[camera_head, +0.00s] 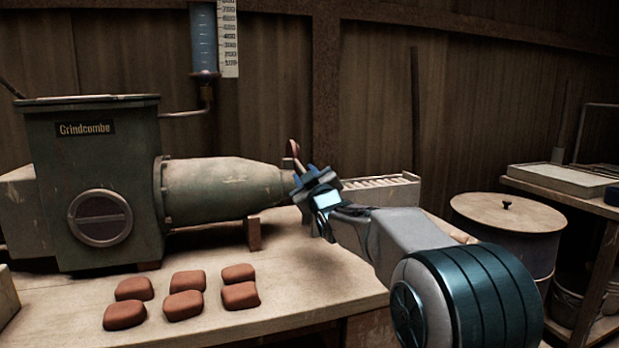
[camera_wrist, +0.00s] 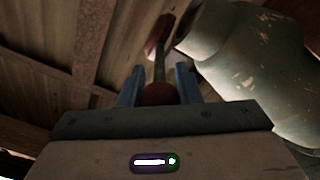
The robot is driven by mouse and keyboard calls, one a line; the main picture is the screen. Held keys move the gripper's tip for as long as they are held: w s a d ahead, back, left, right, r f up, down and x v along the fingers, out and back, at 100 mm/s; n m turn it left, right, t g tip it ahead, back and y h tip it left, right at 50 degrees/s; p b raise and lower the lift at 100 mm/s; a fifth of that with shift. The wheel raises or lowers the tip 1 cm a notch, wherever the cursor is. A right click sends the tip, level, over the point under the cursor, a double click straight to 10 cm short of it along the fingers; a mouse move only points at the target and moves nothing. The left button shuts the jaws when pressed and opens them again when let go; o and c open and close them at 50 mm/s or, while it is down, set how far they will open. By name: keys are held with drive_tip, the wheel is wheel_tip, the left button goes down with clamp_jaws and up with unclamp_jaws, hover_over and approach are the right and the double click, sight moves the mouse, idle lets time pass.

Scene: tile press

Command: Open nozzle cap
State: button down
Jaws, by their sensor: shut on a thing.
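The nozzle (camera_head: 235,187) is the tapered green barrel on the right of the machine; its narrow end points right. A reddish-brown part (camera_head: 293,149), apparently the nozzle cap, stands up at that end. In the wrist view, the reddish part (camera_wrist: 158,36) is beside the nozzle end (camera_wrist: 200,30), and a thin rod runs from it to a round red knob (camera_wrist: 158,93). My gripper (camera_head: 302,180) is at the nozzle end, its blue fingers (camera_wrist: 158,85) shut on the knob. The nozzle opening is hidden, so I cannot tell how far the cap stands from it.
The green machine body (camera_head: 105,170) fills the left. Several reddish-brown blocks (camera_head: 183,304) lie on the bench (camera_head: 290,275). A pale ribbed tray (camera_head: 385,187) stands behind my gripper. A lidded drum (camera_head: 507,212) and a shelf (camera_head: 565,180) are at the right.

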drive_tip(key=c, duration=1.4)
unclamp_jaws()
drive_tip(key=shift+a+f, duration=0.3)
drive_tip(key=shift+o, duration=1.4)
drive_tip(key=shift+a, duration=0.15)
drive_tip(key=shift+d+r, duration=0.15)
drive_tip(key=shift+d, duration=0.2)
drive_tip(key=shift+s+d, duration=0.3)
drive_tip(key=shift+s, duration=0.25)
drive_tip(key=p+v, duration=0.2)
drive_tip(key=v, duration=1)
drive_tip(key=shift+s, duration=0.35)
drive_tip(key=shift+a, duration=0.1)
